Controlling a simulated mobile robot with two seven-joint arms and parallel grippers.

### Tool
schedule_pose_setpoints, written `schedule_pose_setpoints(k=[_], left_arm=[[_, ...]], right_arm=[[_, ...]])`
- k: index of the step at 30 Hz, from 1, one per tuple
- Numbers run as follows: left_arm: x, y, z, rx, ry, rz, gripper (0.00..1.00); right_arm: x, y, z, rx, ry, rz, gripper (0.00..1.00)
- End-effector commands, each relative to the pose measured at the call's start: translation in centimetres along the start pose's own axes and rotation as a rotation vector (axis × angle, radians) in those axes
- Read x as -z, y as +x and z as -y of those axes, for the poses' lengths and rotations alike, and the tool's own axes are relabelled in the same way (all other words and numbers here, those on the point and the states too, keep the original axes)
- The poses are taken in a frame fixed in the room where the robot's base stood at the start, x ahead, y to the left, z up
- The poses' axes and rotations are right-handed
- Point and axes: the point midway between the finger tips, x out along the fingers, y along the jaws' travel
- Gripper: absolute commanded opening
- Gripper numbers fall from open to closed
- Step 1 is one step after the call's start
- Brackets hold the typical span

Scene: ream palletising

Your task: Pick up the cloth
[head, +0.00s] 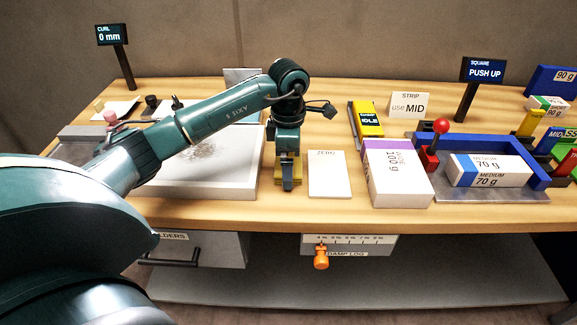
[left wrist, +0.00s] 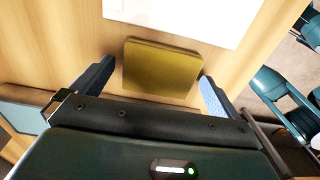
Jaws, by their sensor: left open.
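The cloth is a folded yellow-olive square. In the left wrist view the cloth (left wrist: 161,68) lies on the wooden table between my left gripper's two blue-grey fingers (left wrist: 155,85), with a finger on each side. In the head view the cloth (head: 280,172) is partly hidden behind my left gripper (head: 288,184), which points down over it near the table's front edge. The gripper is open, and the cloth lies flat. I cannot tell whether the fingers touch the table. My right gripper is not in view.
A white card marked ZERO (head: 329,176) lies just right of the cloth. A white speckled slab (head: 180,184) is to its left. A ream marked 100 g (head: 397,176) and a blue fixture with a 70 g ream (head: 489,170) stand further right. The table's front edge (head: 350,226) is close.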

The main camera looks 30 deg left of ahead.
Motion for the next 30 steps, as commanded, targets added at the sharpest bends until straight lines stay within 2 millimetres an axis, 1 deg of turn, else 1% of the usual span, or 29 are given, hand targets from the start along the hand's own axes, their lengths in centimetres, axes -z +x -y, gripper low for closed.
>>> schedule_pose_setpoints(k=[2, 18, 26, 29, 30], left_arm=[[0.0, 0.0, 0.0, 0.000, 0.000, 0.000, 1.00], [0.0, -0.1, 0.0, 0.000, 0.000, 0.000, 0.57], [0.0, -0.3, 0.0, -0.001, 0.000, 0.002, 0.57], [-0.1, -1.5, -0.1, -0.004, 0.000, 0.003, 0.57], [-0.1, -2.1, -0.1, -0.005, 0.000, 0.003, 0.57]], right_arm=[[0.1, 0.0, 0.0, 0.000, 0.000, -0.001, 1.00], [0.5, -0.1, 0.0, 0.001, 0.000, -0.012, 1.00], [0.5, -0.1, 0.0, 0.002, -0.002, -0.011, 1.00], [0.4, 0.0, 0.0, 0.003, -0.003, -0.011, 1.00], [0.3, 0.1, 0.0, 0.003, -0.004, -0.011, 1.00]])
